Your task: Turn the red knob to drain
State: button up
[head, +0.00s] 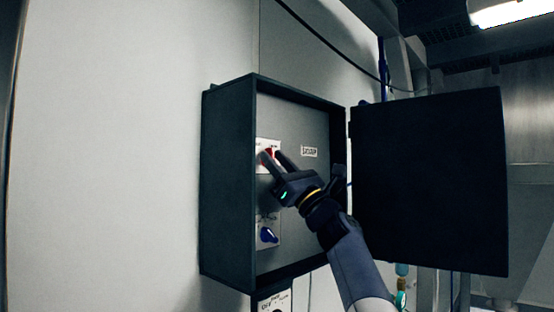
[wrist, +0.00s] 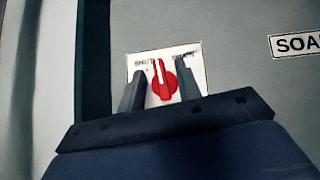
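The red knob (wrist: 162,86) is on a white plate (wrist: 196,53) inside the dark box. Its grip points nearly straight up with a slight lean left. The left label reads "SHUT"; the right label is partly hidden by a finger and hard to read. My gripper (wrist: 160,72) is open, with one finger on each side of the knob and a visible gap to each. In the head view, my gripper (head: 271,156) reaches into the box from the lower right and partly covers the red knob (head: 268,151).
The dark box (head: 228,180) is on the wall, its door (head: 430,180) swung open to the right, beside my arm. A blue knob (head: 267,235) sits below the red one. A "SOAP" label (head: 309,152) is to the right.

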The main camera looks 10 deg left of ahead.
jog(key=c, duration=0.7)
jog(key=shift+o, duration=0.2)
jog(key=shift+m+t, duration=0.4)
jog(key=shift+m, duration=0.1)
jog(key=m+t+h+b, duration=0.1)
jog(key=m+t+h, duration=0.1)
jog(key=m+t, duration=0.1)
jog(key=shift+s+m+t+b, duration=0.15)
jog(key=shift+m+t+b, duration=0.15)
jog(key=shift+m+b, duration=0.15)
jog(key=m+t+h, duration=0.2)
jog(key=m, duration=0.1)
jog(key=m+t+h, duration=0.2)
jog(key=m, duration=0.1)
jog(key=shift+a+b, duration=0.1)
jog(key=shift+b, duration=0.25)
jog(key=m+t+h, duration=0.1)
jog(key=m+h, duration=0.2)
jog(key=m, duration=0.1)
jog(key=m+t+h, duration=0.1)
jog(key=m+h, duration=0.2)
jog(key=shift+r+m+t+h+p, duration=0.1)
jog(key=shift+m+t+h+p, duration=0.2)
jog(key=shift+m+t, duration=0.1)
grip_shut()
jog(key=shift+m+h+p, duration=0.4)
jog(key=shift+m+h, duration=0.6)
jog(key=shift+m, duration=0.25)
jog(key=shift+m+h, duration=0.3)
